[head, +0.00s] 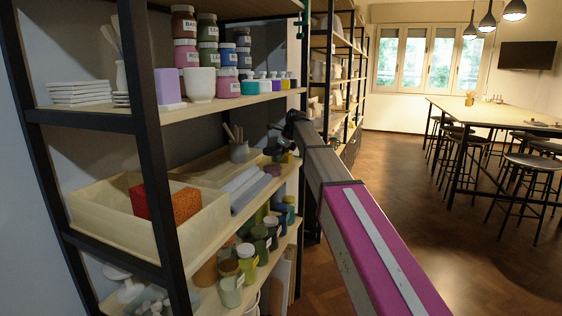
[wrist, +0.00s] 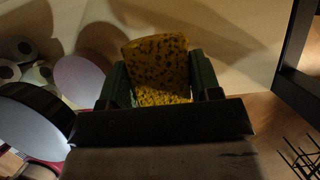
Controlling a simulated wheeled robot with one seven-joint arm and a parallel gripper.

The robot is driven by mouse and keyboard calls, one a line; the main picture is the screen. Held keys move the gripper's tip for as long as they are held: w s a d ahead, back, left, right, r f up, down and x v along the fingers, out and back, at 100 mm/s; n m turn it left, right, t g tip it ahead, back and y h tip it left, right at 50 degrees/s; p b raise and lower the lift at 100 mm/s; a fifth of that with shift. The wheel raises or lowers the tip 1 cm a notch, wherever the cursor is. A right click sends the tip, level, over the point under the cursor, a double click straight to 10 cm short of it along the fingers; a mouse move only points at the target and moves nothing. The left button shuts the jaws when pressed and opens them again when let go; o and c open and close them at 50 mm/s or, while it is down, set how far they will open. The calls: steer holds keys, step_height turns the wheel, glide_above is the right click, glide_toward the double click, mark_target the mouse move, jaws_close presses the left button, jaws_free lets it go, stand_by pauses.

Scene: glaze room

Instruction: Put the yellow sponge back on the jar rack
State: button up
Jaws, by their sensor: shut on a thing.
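The yellow sponge (wrist: 158,68), speckled with dark spots, is between the two dark green fingers of my gripper (wrist: 161,80) in the wrist view. My gripper is shut on it, over a pale wooden surface. In the head view my gripper (head: 279,140) is small and dark, at the right end of the shelving on the left. I cannot make out the sponge clearly there. The jar rack appears to be this black-framed shelving with wooden boards (head: 205,109), where several labelled jars (head: 186,55) stand on the upper board.
A wooden box (head: 205,223) with red and orange blocks stands on the middle board. Green and brown jars (head: 231,291) crowd the lower board. A pinkish disc (wrist: 79,77) and round-topped items lie left of my gripper. A black post (wrist: 297,45) stands at right.

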steer(key=shift+f, duration=1.1)
steer(key=shift+f, duration=0.1)
steer(key=o, duration=0.9)
steer(key=v, duration=1.2)
steer(key=shift+s, duration=0.15)
